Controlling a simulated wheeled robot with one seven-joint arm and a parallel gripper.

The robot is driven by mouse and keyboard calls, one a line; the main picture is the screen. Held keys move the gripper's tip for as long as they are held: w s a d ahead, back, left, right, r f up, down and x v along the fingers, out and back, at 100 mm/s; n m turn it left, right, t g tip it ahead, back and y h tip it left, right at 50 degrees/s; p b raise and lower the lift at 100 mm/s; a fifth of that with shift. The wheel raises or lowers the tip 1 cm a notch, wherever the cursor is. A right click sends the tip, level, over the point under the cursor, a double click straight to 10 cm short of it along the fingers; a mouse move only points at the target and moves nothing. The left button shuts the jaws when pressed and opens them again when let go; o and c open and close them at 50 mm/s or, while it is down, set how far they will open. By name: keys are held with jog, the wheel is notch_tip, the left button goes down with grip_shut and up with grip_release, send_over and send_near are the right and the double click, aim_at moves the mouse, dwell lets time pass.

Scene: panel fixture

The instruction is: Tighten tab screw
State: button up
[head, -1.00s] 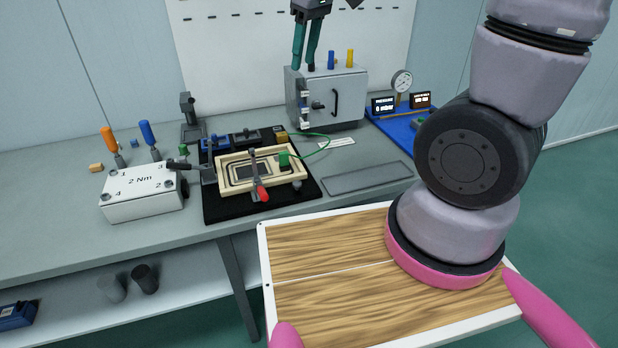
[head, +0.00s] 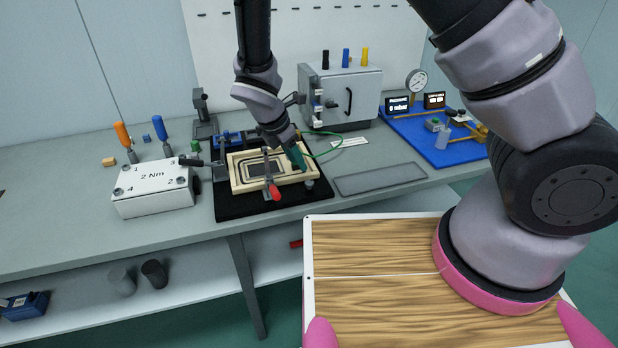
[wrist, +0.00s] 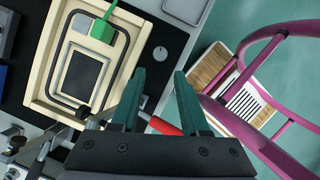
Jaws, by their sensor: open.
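The cream panel frame (head: 238,184) lies on a black mat (head: 226,208) on the bench. It also shows in the wrist view (wrist: 38,85), with a dark rectangular plate inside it. A green block (wrist: 103,28) with a green wire sits at the frame's edge. A small round grey knob (wrist: 160,53) is on the mat beside the frame. My gripper (head: 300,162) is over the frame's right side, its green fingers (wrist: 158,80) apart and nothing visible between them. A clamp with a red handle (head: 275,191) crosses the frame's front edge. I cannot make out a tab screw.
A white box (head: 152,190) marked 2 Nm stands left, with orange (head: 123,134) and blue (head: 160,128) handled drivers behind it. A grey cabinet (head: 345,95) stands behind the frame. A blue tray (head: 415,130) with a gauge is at right. An empty grey tray (head: 380,178) lies between.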

aim_at(308, 182)
jog(key=x, duration=0.8)
jog(key=shift+f, duration=0.35)
grip_shut()
